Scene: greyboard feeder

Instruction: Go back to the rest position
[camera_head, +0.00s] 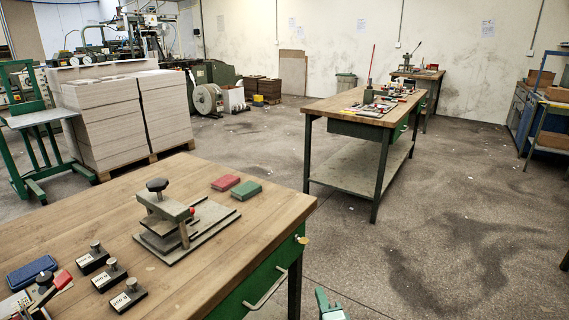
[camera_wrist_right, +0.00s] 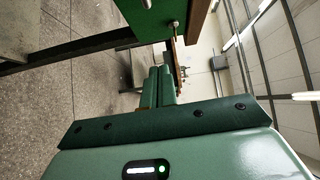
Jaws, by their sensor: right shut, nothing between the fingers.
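My right gripper (camera_head: 328,303) shows at the bottom edge of the head view, low beside the near wooden workbench (camera_head: 100,222). In the right wrist view its two green fingers (camera_wrist_right: 159,84) are together, with nothing between them. The bench's green side and wooden edge show close beyond the fingers in that view. It cannot be told whether the gripper touches the bench. My left gripper does not show in the head view.
The near bench carries a metal fixture (camera_head: 168,212), red (camera_head: 225,182) and green (camera_head: 246,190) blocks, several black weights (camera_head: 92,260) and a blue pad (camera_head: 31,271). A drawer handle (camera_head: 266,290) juts out. A second bench (camera_head: 335,104) stands behind. Floor at the right is open.

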